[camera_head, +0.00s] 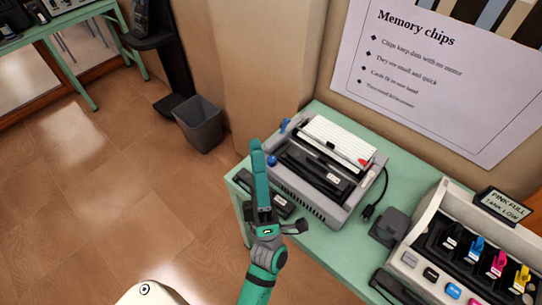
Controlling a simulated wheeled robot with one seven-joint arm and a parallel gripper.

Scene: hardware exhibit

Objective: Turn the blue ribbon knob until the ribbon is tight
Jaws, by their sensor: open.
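A grey printer-like machine (343,200) with white paper stands on the green table. A round blue knob (272,160) sits at its left front corner. A second blue part (285,125) is at its back left; I cannot tell from here which is the ribbon knob. The ribbon's tightness cannot be made out. My gripper (274,220) is open, in front of the machine's left end, and looks empty. My teal arm rises close to the left of the round knob; I cannot tell whether it touches.
A small red part (364,162) is on the machine's right. A black cable and a dark box (389,228) lie right of it. A printer with coloured ink tanks (470,250) stands at the right. A grey bin (199,124) stands on the open floor left.

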